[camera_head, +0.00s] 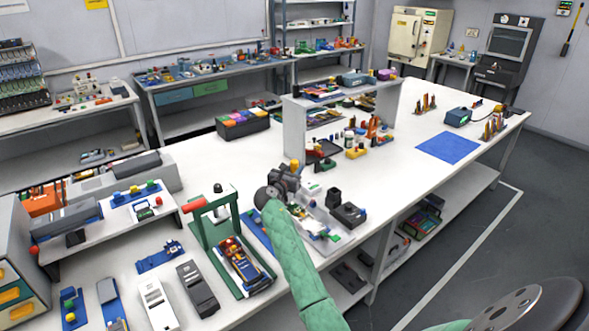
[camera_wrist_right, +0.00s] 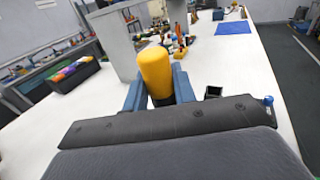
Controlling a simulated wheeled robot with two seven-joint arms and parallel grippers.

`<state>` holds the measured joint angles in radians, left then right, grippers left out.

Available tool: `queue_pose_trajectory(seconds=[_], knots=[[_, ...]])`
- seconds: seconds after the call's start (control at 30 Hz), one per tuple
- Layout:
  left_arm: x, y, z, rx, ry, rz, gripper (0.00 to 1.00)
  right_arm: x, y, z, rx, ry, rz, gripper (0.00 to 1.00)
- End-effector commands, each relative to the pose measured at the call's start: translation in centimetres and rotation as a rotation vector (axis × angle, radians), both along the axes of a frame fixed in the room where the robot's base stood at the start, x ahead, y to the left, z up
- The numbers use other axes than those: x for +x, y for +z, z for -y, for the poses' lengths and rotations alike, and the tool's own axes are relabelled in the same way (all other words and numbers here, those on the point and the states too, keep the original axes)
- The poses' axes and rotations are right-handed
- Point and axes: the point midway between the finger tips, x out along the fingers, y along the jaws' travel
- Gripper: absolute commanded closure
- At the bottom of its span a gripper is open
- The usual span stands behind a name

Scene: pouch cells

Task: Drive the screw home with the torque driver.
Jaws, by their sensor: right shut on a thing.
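My right gripper (camera_head: 288,178) is above the white bench, at the end of the green-sleeved arm. In the right wrist view its two blue fingers (camera_wrist_right: 159,95) are shut on the torque driver, of which the yellow handle (camera_wrist_right: 155,70) shows upright between them. The handle's top also shows as a small yellow spot in the head view (camera_head: 295,164). The driver's lower end is hidden. A light fixture (camera_head: 335,238) with small coloured parts lies just beyond and beside my right forearm. I cannot make out the screw. My left gripper is not in view.
A green press frame (camera_head: 192,232) with a red handle stands left of my right arm. A black block (camera_head: 348,214) sits right of the fixture. A white shelf unit (camera_head: 293,128) stands behind the gripper.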

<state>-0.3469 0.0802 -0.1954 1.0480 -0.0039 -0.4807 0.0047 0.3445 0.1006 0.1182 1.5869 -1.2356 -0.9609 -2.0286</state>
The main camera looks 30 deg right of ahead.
Motion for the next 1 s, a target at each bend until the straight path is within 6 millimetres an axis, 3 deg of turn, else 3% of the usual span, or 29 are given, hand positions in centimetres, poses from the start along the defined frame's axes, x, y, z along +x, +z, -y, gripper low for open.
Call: queue_pose_trajectory(seconds=[0.13,0.4,0.57,1.0], knots=[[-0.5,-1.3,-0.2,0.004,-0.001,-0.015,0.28,0.0,-1.0,0.0,-0.001,0.0,-0.002,0.96],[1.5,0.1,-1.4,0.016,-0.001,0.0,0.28,0.0,-2.9,0.0,-0.002,0.0,-0.001,0.96],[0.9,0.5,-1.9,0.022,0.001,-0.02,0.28,0.0,-4.1,0.0,-0.001,0.0,0.0,0.96],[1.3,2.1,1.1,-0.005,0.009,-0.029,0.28,0.0,-6.0,0.0,-0.001,0.0,0.001,0.96]])
